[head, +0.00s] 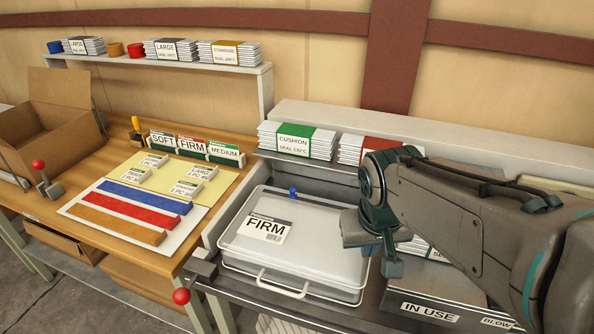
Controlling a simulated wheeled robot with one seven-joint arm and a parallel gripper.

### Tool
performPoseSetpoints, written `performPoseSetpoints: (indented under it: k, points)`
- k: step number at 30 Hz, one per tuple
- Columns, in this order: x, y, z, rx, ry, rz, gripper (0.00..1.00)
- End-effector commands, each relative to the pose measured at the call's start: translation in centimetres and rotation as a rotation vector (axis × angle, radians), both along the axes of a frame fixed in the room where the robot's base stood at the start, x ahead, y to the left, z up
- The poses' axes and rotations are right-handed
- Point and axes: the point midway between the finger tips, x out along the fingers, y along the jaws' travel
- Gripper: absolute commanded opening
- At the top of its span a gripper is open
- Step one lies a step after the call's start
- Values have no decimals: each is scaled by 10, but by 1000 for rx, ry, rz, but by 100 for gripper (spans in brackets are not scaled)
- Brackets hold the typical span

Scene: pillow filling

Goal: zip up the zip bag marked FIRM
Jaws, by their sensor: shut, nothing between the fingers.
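The zip bag marked FIRM (310,262) is a flat, clear, pale bag with a white carry handle at its front. It lies in the grey station right of the wooden bench. Its white FIRM label (265,229) faces up on the left part. A small blue piece (292,192), which looks like the zip pull, is at the bag's back edge. I cannot tell how far the zip is closed. My gripper (390,264) is shut and empty, over the bag's right side. It hides the bag's back right corner; I cannot tell whether it touches the bag.
Stacks marked CUSHION (293,141) and a red-labelled stack (372,150) sit on a ledge behind the bag. A dark IN USE panel (431,309) is at front right. A red-knobbed lever (182,296) stands at front left. Colored strips (130,208) lie on the bench.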

Motion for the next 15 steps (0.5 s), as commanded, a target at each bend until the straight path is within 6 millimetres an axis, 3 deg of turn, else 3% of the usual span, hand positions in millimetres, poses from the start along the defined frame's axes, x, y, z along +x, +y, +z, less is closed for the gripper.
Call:
performPoseSetpoints:
  k: [3, 9, 15]
  points:
    - [52, 30, 4, -71, -12, 67, 0]
    - [131, 100, 8, -195, -84, 151, 0]
    - [180, 178, 5, -281, -181, 214, 0]
